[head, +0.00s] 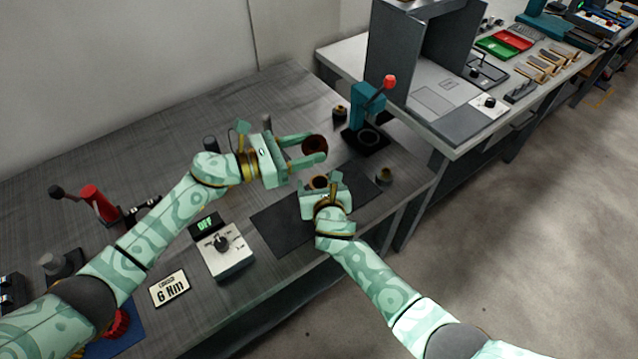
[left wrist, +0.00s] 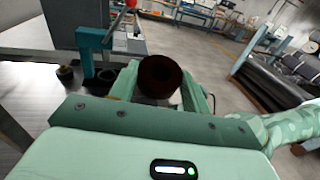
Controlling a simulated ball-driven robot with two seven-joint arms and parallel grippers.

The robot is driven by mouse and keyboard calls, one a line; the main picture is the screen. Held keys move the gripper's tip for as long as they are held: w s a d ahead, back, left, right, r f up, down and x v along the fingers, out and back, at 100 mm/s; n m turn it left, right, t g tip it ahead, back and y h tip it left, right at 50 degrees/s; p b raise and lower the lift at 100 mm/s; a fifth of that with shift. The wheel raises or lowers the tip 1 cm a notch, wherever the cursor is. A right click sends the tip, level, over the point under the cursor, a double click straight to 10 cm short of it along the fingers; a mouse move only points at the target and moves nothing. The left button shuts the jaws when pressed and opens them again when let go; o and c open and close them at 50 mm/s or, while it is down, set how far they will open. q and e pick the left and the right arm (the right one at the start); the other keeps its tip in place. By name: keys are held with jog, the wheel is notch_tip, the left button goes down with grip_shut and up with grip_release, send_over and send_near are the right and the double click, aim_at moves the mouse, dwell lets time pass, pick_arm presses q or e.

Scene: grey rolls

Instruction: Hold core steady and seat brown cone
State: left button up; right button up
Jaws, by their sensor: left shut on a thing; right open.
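My left gripper (head: 309,152) is shut on the brown cone (head: 316,144), a dark brown round piece, above the table. The cone also shows between the fingers in the left wrist view (left wrist: 160,76), its round end facing the camera. My right gripper (head: 322,183) is open, low over the dark mat, below the left one in the head view. A brownish round piece (head: 320,182), perhaps the core, shows at its jaws; its lower part is hidden by the gripper. I cannot tell whether the fingers touch it. The cone is apart from this piece.
A teal press (head: 368,105) with a red knob stands behind, near a small dark cup (head: 340,113). A brownish cup (head: 385,174) stands right of the dark mat (head: 275,225). A grey dial box (head: 226,250) and a 6 Nm sign (head: 169,287) lie at front left.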

jog(key=shift+w, duration=0.15)
jog(key=shift+c, duration=0.3)
jog(key=c, duration=1)
pick_arm(q)
jog(key=shift+w+d+r+m+g+y, duration=0.15)
jog(key=shift+w+r+m+g+y, duration=0.15)
jog(key=shift+r, duration=0.25)
jog(key=shift+w+d+r+m+g+y, duration=0.1)
jog(key=shift+d+r+g+y, duration=0.1)
jog(key=shift+r+g, duration=0.3)
jog(key=f, duration=0.1)
jog(key=f+y, duration=0.1)
jog(key=f, duration=0.1)
jog(key=shift+s+d+y, duration=0.2)
jog(key=shift+d+y, duration=0.1)
jog(key=shift+d, duration=0.1)
pick_arm(e)
jog(key=shift+f, duration=0.1)
pick_arm(q)
jog(key=shift+a+n+y, duration=0.15)
jog(key=shift+n+y, duration=0.25)
jog(key=shift+y, duration=0.1)
